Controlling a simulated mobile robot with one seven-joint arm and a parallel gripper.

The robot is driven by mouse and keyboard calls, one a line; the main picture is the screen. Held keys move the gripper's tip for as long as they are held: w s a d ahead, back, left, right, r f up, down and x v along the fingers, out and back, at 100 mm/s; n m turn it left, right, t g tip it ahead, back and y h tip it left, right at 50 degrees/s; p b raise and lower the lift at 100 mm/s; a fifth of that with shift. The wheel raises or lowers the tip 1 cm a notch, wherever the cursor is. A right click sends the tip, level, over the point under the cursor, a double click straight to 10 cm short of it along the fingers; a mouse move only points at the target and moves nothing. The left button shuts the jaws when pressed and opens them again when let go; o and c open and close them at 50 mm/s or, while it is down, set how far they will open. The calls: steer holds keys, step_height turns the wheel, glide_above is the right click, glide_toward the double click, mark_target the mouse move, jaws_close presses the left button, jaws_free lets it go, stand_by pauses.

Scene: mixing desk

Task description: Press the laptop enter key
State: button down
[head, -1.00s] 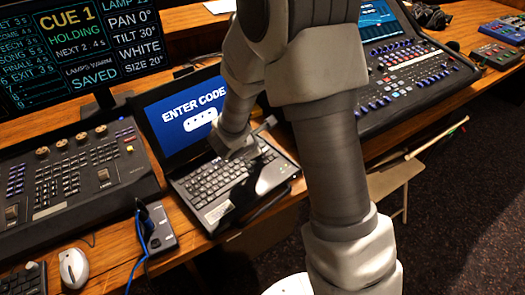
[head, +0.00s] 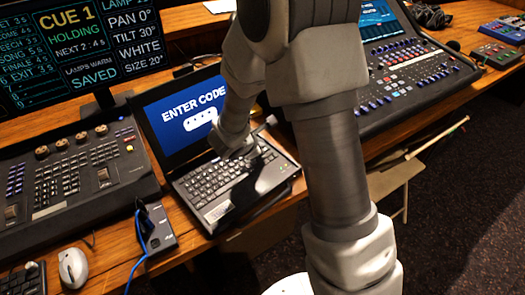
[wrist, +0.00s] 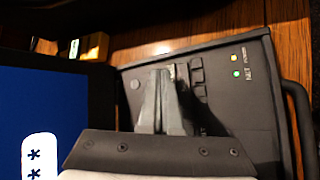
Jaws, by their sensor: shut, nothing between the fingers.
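The laptop (head: 222,207) stands open on the wooden desk, also visible in the wrist view (wrist: 250,105). Its blue screen (head: 188,122) reads "ENTER CODE" above a white box with several marks; in the wrist view, part of the screen (wrist: 25,105) shows asterisks. My gripper (head: 250,154) is over the right part of the keyboard (head: 215,183). In the wrist view, the fingers of my gripper (wrist: 163,75) are together and empty, pointing at the right-hand keys. The enter key cannot be singled out, and contact with a key cannot be told.
A control desk (head: 70,175) stands left of the laptop and a mixing console (head: 410,75) to its right. A small box with a blue cable (head: 157,230) and a mouse (head: 73,267) are at front left. A cue monitor (head: 80,45) stands behind.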

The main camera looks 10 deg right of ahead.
steer(key=shift+f+b, duration=0.4)
steer(key=shift+b, duration=0.15)
steer(key=shift+f+b, duration=0.3)
steer(key=shift+b, duration=0.2)
stand_by(0.4)
steer(key=shift+r, duration=0.1)
steer(key=shift+r+p, duration=0.4)
steer(key=shift+r, duration=0.25)
steer(key=shift+r, duration=0.1)
steer(key=shift+r+p, duration=1.75)
steer(key=shift+r, duration=0.7)
